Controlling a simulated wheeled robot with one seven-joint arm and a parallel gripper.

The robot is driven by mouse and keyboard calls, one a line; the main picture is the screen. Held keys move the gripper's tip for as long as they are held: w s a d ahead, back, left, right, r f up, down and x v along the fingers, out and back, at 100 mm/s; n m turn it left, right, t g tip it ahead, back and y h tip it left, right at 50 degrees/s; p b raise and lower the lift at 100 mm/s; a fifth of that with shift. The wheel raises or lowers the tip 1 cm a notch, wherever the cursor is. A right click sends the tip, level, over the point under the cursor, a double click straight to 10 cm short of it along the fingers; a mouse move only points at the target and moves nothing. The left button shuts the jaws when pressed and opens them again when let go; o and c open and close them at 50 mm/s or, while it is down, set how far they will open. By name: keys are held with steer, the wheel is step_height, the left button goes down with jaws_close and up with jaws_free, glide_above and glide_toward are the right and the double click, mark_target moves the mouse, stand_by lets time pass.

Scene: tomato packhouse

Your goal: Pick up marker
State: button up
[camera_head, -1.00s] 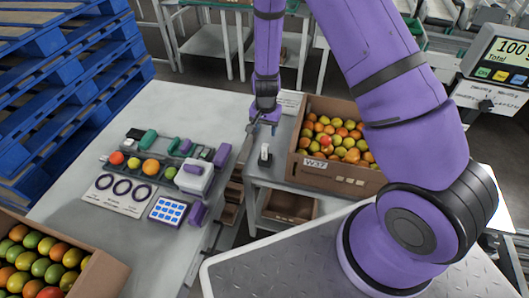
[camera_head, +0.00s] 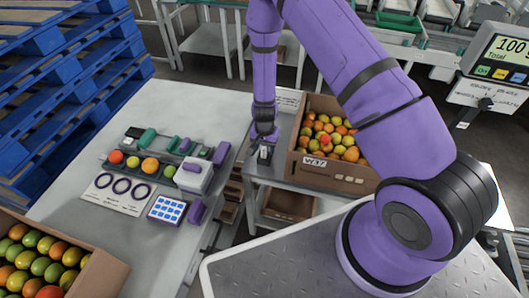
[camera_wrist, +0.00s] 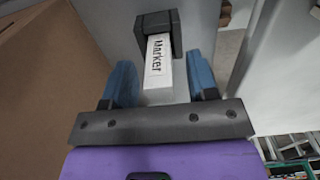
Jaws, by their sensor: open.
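The marker (camera_wrist: 158,58) is a white block with a black part and the word "Marker" on it. In the wrist view it lies between the two blue fingers of my gripper (camera_wrist: 160,85), which are open on either side of it with gaps. In the head view the marker (camera_head: 265,153) stands on the grey side table (camera_head: 262,176), just left of the tomato box, partly hidden by my gripper (camera_head: 264,144) right above it.
A cardboard box of tomatoes (camera_head: 330,172), labelled W37, stands close to the right of the marker. A white worktable (camera_head: 75,215) with a sorting gauge is to the left, across a gap. A scale display (camera_head: 503,58) stands at the far right.

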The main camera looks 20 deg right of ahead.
steer(key=shift+f, duration=0.75)
steer(key=shift+c, duration=0.2)
steer(key=c, duration=0.9)
steer(key=shift+r, duration=0.2)
step_height(320, 180, up, 15)
steer(key=shift+f, duration=0.15)
stand_by(0.6)
